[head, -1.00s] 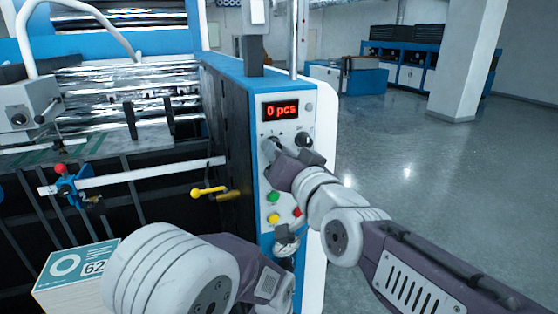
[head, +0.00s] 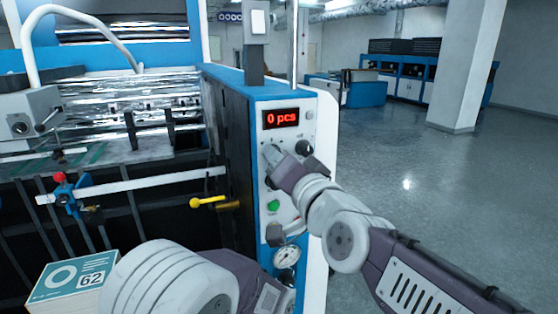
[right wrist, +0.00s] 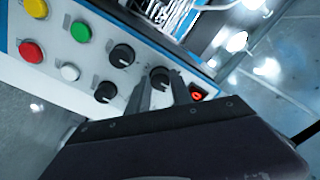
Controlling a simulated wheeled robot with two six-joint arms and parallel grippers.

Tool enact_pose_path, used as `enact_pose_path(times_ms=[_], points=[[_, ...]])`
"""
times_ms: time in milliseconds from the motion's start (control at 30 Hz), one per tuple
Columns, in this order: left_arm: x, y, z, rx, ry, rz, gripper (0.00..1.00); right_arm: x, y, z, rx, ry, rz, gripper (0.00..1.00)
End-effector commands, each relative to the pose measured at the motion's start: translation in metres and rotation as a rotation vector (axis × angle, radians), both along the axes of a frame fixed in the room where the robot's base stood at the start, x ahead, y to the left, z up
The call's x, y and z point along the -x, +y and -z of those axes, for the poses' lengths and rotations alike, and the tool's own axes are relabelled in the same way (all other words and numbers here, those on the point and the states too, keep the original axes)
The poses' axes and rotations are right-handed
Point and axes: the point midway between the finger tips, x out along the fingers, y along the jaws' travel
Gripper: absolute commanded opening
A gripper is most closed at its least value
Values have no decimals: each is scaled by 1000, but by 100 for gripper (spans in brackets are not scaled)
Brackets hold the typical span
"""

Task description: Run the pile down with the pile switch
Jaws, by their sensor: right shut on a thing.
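The control panel (head: 310,190) on the blue machine end has a red display (head: 281,118) reading "0 pcs". My right gripper (head: 271,155) is at the left knob under the display. In the right wrist view its fingers (right wrist: 160,92) stand on either side of a black knob (right wrist: 160,77), shut on it. I cannot read its label, so I cannot tell whether it is the pile switch. My left arm crosses the bottom of the head view. A grey part below the green button (head: 273,207) seems to be its gripper (head: 280,235); its jaws are unclear.
A second black knob (head: 305,148) sits right of my right gripper. The right wrist view shows red (right wrist: 32,52), yellow (right wrist: 37,8) and white (right wrist: 69,72) buttons. A yellow lever (head: 208,201) sticks out at the left.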

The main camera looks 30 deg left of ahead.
Motion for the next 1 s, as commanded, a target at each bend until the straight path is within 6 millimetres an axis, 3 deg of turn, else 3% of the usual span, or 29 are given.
enact_pose_path(times_ms=[67,100,167,533,800,1000], points=[[0,0,0,0,0,0,48,0,0,1,1,1,0,0],[0,0,0,0,0,0,48,0,0,1,2,0,0,37],[0,0,0,0,0,0,48,0,0,0,2,0,0,48],[0,0,2,0,0,0,48,5,-6,0,1,-1,0,48],[0,0,3,0,0,0,48,41,-48,-1,-1,0,-1,48],[0,0,1,0,0,0,48,57,-67,0,1,0,-1,48]])
